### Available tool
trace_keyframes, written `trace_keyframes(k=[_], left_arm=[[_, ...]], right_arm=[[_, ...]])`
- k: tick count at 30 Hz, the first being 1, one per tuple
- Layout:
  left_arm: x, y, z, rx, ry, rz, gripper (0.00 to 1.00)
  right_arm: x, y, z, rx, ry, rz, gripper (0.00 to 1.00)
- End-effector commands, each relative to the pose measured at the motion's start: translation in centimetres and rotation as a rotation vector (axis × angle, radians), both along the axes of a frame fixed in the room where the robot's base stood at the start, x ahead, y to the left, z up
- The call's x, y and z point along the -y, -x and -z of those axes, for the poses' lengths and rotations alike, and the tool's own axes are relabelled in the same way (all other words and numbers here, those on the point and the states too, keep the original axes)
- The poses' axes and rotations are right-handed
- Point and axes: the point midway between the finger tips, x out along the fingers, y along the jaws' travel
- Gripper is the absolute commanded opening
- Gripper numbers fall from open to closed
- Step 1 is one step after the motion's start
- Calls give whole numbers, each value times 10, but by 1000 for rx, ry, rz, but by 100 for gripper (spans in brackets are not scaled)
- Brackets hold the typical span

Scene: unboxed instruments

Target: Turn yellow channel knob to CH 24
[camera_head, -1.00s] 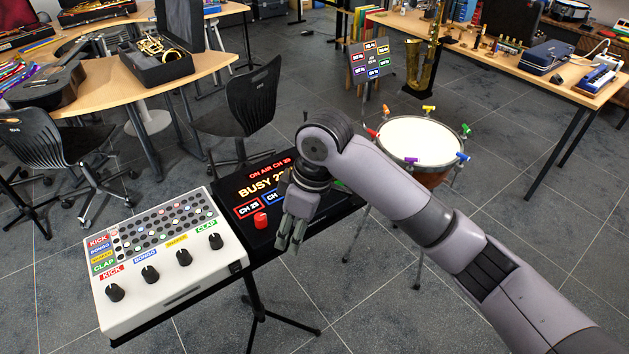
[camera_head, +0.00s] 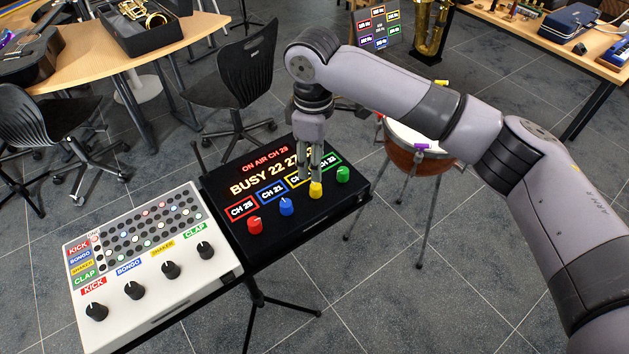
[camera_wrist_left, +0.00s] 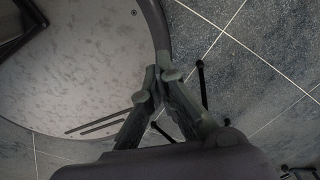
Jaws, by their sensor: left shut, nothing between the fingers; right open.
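The yellow knob (camera_head: 316,190) is third in a row on the front of the black channel box (camera_head: 262,243), between the blue knob (camera_head: 287,207) and the green knob (camera_head: 343,174). The label above the yellow knob is mostly hidden behind my right gripper, so its number cannot be read. My right gripper (camera_head: 311,178) is open and points down, its fingertips right at or just behind the yellow knob; contact cannot be told. My left gripper (camera_wrist_left: 162,80) is shut and empty in the left wrist view, and is not visible in the head view.
A red knob (camera_head: 255,225) sits at the box's left, under a red-framed label. A white drum machine (camera_head: 222,262) with black knobs stands to the left. A kettle drum (camera_head: 412,162) is behind my right arm. A sign (camera_head: 378,27) with coloured channel labels stands behind.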

Motion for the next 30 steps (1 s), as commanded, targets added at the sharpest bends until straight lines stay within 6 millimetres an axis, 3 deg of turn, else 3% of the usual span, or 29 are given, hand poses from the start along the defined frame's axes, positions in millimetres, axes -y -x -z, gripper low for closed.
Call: trace_keyframes(k=[6,9,16,26,30], left_arm=[[3,-43,-8,64,7,1,0],[4,-53,-11,79,8,1,0],[3,-40,-11,59,6,1,0],[2,-27,-10,39,4,1,0],[2,-29,-10,42,4,1,0]], right_arm=[[1,-1,47,-4,2,2,43],[1,-1,64,-1,2,0,43],[1,-2,87,0,0,-1,43],[1,-2,90,0,-1,0,43],[1,-2,90,1,-1,0,33]])
